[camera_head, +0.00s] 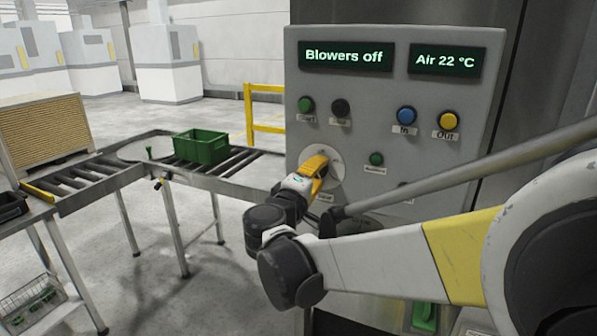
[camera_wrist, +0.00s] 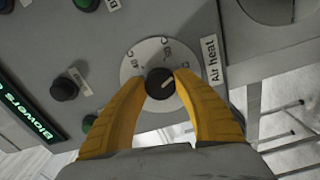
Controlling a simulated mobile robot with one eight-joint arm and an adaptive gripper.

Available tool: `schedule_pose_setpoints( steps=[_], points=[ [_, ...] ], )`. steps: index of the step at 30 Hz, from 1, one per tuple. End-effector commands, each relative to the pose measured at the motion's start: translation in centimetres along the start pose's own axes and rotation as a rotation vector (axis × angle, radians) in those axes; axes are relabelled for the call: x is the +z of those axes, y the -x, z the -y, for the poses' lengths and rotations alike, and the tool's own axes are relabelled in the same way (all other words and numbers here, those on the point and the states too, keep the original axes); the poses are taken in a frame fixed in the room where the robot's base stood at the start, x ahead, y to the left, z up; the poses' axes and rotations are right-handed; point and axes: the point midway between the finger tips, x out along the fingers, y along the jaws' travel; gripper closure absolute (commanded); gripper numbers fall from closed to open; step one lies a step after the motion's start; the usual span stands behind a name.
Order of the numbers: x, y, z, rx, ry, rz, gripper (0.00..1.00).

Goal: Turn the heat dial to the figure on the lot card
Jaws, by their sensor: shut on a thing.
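The heat dial shows in the wrist view as a black knob (camera_wrist: 160,84) on a round white scale plate (camera_wrist: 132,66), beside a label reading "Air heat" (camera_wrist: 211,60). The knob's white mark points to the upper right in that view. The scale figures are turned and small; I cannot read them surely. My gripper (camera_wrist: 160,80) is shut on the knob, one yellow finger on each side. In the head view my gripper (camera_head: 316,165) covers the knob, and part of the white plate (camera_head: 336,174) shows behind it. I see no readable lot card.
The panel displays read "Blowers off" (camera_head: 346,56) and "Air 22 °C" (camera_head: 446,62). Green, black, blue (camera_head: 407,115) and yellow (camera_head: 449,120) buttons sit above the dial. A green crate (camera_head: 202,148) stands on the roller conveyor (camera_head: 100,172) at left.

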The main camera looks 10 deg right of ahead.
Motion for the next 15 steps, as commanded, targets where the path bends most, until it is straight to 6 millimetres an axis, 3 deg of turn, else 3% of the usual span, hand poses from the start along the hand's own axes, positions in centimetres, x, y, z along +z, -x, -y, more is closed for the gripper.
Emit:
schedule_pose_setpoints(
  steps=[15],
  points=[
    [-0.06, -0.04, 0.04, 0.001, -0.359, -0.001, 0.95]
  ],
)
